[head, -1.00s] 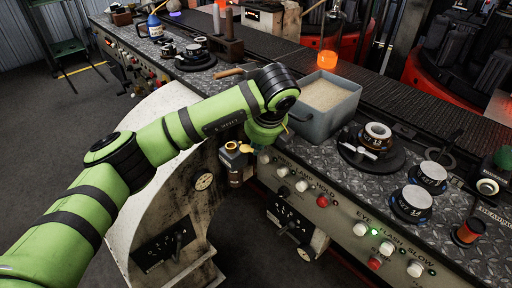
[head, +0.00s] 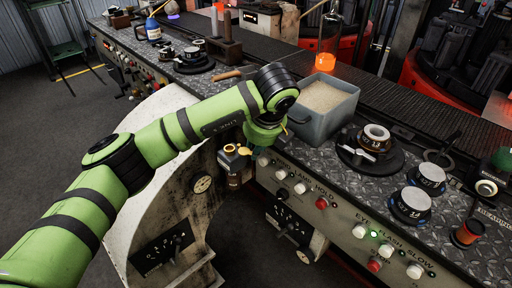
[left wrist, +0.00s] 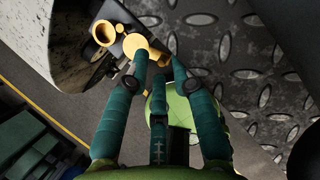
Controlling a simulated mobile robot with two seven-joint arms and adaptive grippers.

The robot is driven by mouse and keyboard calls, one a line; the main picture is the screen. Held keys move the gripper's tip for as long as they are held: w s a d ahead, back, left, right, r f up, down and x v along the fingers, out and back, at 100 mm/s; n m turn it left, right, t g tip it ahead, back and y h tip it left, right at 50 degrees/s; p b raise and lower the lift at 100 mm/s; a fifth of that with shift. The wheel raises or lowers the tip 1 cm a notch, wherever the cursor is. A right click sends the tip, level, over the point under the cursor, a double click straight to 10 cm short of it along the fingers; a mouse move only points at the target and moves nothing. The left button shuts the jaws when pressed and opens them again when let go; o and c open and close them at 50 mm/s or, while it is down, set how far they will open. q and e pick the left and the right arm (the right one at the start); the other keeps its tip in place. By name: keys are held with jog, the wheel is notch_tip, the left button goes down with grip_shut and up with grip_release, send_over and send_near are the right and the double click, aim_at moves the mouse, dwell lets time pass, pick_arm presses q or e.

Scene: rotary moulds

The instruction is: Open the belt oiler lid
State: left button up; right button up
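The belt oiler (head: 233,160) is a small dark pot with yellow parts, mounted on the front of the machine below the deck edge. In the left wrist view, a yellow open-mouthed cup (left wrist: 104,33) sits beside a round yellow piece (left wrist: 133,45). I cannot tell for sure which is the lid. My left gripper (left wrist: 161,61) has its fingertips spread apart, with no object visibly clamped between them. Its left fingertip overlaps the edge of the round yellow piece; contact is unclear. In the head view my wrist hides most of the fingers. My right gripper is not in view.
A grey bin of sand-like material (head: 325,108) stands on the deck just right of my wrist. Dark discs with round fittings (head: 370,150) and a control panel (head: 330,200) lie to the right. A conveyor belt (head: 410,104) runs behind. A pale curved housing (head: 160,180) stands left.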

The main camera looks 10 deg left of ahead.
pick_arm(q)
jog(key=v, duration=0.7)
jog(key=shift+s, duration=0.15)
jog(key=shift+d, duration=0.15)
